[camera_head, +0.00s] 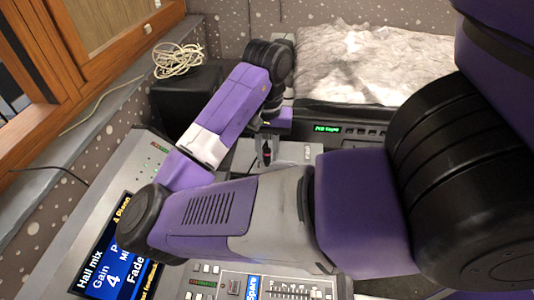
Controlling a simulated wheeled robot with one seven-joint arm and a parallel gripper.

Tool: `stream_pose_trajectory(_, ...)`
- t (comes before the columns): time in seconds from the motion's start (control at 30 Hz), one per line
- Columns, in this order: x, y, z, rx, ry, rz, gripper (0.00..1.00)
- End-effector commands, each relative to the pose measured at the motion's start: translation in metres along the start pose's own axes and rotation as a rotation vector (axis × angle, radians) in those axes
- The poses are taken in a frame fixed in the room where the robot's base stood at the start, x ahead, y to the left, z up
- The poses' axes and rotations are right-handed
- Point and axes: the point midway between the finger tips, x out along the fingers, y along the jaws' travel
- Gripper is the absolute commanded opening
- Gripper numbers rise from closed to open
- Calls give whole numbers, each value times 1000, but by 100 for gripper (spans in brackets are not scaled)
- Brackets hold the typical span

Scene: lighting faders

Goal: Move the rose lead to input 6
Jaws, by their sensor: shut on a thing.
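My gripper (266,138) points down behind my forearm, over the grey box (292,152) with small sockets or marks on its top. It is shut on a small dark plug with a reddish touch (267,158), which looks like the end of the rose lead. The rest of the lead is hidden or too small to make out. I cannot tell whether the plug is in a socket or just above the box. No input numbers can be read, and input 6 cannot be picked out.
A mixing console (205,279) with a lit screen (107,262) and faders lies in front, partly behind my arm. A rack unit with a green display (327,128) stands behind. A black box (184,98) carries a coiled pale cable (178,60). A grey furry cover (355,62) lies at the back.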

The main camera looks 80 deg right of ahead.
Motion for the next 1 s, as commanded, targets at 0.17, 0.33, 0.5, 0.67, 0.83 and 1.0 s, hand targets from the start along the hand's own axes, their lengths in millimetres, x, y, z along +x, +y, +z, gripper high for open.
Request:
stream_pose_trajectory(0.17, -9, 0, 0, 0, 0, 0, 0)
stream_pose_trajectory(0.33, -15, 0, 0, -1, 0, 0, 0)
stream_pose_trajectory(0.5, -21, 0, 0, -1, 0, 0, 0)
stream_pose_trajectory(0.67, -25, 0, 0, -1, 0, 1, 0)
stream_pose_trajectory(0.83, -24, 0, 0, -1, 0, 0, 0)
stream_pose_trajectory(1.0, -24, -1, 0, -2, 0, 0, 0)
